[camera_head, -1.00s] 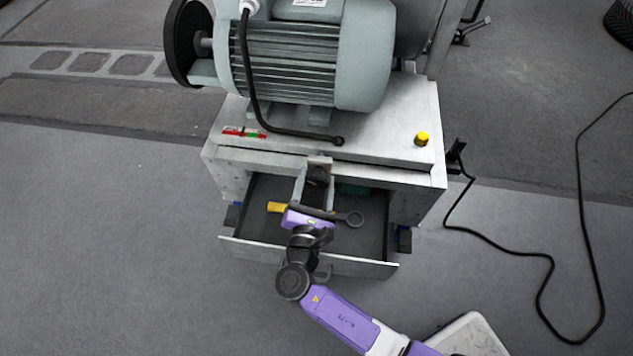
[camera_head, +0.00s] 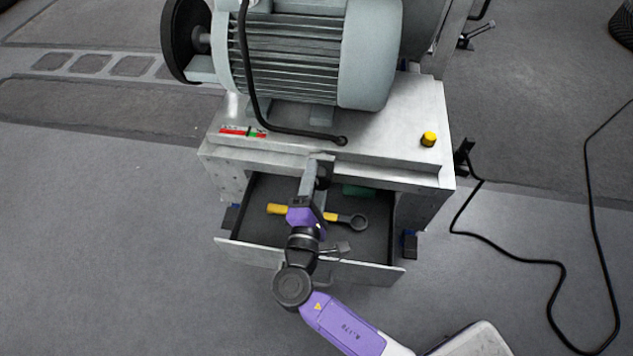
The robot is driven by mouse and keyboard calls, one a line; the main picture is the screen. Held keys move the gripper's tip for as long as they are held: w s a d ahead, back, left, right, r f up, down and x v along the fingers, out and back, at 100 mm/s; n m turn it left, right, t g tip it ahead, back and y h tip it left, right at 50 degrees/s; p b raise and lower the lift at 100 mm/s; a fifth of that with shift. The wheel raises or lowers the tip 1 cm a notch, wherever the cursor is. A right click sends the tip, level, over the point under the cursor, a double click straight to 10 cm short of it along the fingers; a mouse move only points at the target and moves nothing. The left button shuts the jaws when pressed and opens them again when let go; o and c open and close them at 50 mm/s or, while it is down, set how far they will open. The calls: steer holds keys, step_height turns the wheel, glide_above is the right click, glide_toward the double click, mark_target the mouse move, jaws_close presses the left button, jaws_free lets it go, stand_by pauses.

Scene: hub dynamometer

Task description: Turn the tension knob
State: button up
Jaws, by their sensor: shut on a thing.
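The tension knob (camera_head: 323,174) is a dark knob under a small bracket (camera_head: 321,158) at the front edge of the metal stand, above the open drawer. My gripper (camera_head: 314,178) is shut on the knob, with its fingers seen nearly edge-on. The near finger hides part of the knob. A flat strip scale (camera_head: 243,132) with red and green parts lies on the stand's top at the left. Its pointer is too small to read.
The open drawer (camera_head: 250,253) lies below my gripper and holds a yellow-handled tool (camera_head: 340,217). A grey motor (camera_head: 300,50) stands on the stand (camera_head: 385,145). A yellow button (camera_head: 429,139) is at the right. A black cable (camera_head: 520,259) lies on the floor.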

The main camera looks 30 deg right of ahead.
steer(key=shift+m, duration=0.7)
steer(key=o, duration=1.4)
steer(key=shift+r, duration=0.1)
steer(key=shift+r+p, duration=4.9)
steer(key=shift+r, duration=5.05)
